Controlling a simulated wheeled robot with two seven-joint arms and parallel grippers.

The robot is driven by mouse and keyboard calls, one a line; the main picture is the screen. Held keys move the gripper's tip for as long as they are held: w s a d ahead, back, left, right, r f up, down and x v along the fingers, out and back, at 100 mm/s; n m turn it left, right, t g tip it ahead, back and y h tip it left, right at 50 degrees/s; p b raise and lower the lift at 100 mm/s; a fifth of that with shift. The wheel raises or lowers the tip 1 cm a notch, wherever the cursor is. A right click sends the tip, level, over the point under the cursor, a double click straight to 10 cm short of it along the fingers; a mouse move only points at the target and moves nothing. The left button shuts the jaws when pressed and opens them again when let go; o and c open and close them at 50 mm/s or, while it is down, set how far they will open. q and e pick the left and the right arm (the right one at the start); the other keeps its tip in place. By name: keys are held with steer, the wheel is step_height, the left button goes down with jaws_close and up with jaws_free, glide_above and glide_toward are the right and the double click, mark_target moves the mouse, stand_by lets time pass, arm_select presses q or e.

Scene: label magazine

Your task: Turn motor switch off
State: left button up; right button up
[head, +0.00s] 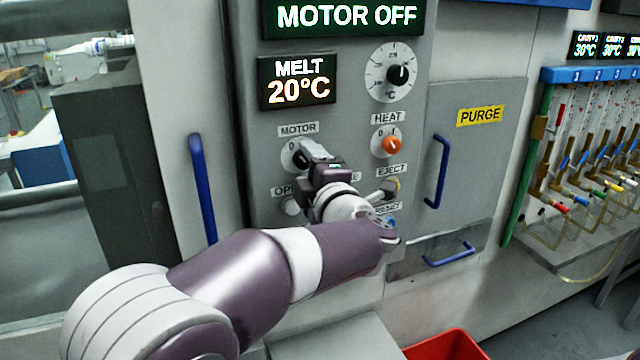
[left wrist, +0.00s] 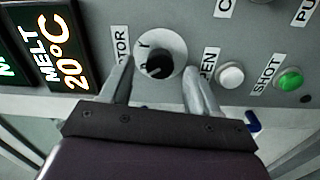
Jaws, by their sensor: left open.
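The motor switch is a black knob on a round white dial (head: 290,154), under a MOTOR label on the grey panel. In the left wrist view the black knob (left wrist: 158,65) sits between my two fingers. My left gripper (head: 312,160) is at the switch and partly covers it in the head view. In the left wrist view my left gripper (left wrist: 159,72) is open, with one finger on each side of the knob and a gap to it. The display (head: 345,17) above reads MOTOR OFF. I cannot tell the knob's exact pointing. My right gripper is out of view.
An orange heat knob (head: 393,144), a temperature dial (head: 391,73) and an eject switch (head: 388,190) are right of my gripper. In the left wrist view, a white button (left wrist: 229,75) and a green button (left wrist: 290,80) are close by. A blue handle (head: 203,188) stands left.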

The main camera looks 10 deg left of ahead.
arm_select(q)
steer(key=b+v, duration=0.1)
steer(key=v, duration=1)
steer(key=shift+b, duration=0.35)
steer(key=shift+f, duration=0.1)
